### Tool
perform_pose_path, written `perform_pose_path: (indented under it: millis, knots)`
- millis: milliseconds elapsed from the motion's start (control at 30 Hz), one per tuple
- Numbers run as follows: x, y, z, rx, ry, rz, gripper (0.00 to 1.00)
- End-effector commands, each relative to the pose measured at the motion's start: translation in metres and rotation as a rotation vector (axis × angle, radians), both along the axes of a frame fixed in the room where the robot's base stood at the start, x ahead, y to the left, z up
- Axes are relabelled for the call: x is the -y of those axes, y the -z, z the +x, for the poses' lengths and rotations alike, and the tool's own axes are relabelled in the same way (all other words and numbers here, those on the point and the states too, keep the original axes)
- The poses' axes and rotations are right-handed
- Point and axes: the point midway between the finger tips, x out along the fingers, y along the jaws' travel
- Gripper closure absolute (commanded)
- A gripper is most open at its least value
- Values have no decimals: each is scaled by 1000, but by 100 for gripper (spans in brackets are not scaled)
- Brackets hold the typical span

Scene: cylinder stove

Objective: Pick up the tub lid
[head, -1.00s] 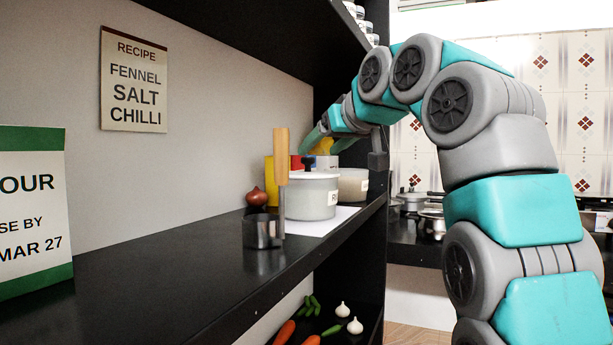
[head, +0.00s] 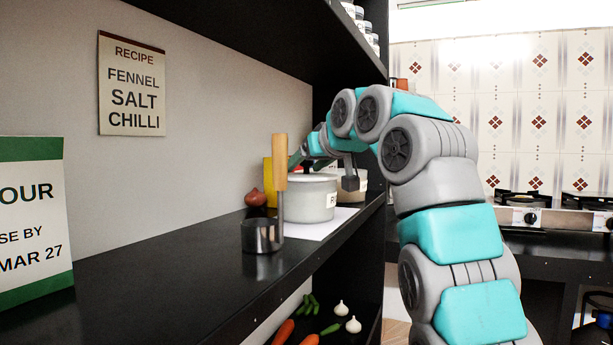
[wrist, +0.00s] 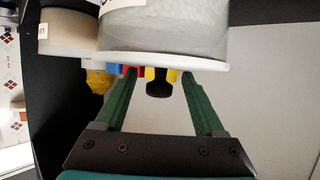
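The tub lid (head: 312,177) is a pale disc on top of a grey-white labelled tub (head: 310,200) on the black shelf. In the wrist view the scene is upside down; the lid's rim (wrist: 205,64) crosses the top, with a black knob (wrist: 158,90) sticking out from it. My gripper (wrist: 156,75) is open, with its green fingers on either side of the knob and gaps visible between. The knob is hidden there.
A second tub (head: 353,185) is behind right. An onion (head: 254,197) and a yellow object (head: 268,180) are behind left. The upper shelf (head: 270,35) hangs overhead.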

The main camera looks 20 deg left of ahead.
Motion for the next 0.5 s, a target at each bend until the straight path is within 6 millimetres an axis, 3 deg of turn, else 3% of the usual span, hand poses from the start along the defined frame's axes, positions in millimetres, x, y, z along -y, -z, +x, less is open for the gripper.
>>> perform_pose_path:
  millis: [67,500]
  knots:
    - [0,0,0,0,0,0,38]
    - [0,0,0,0,1,0,87]
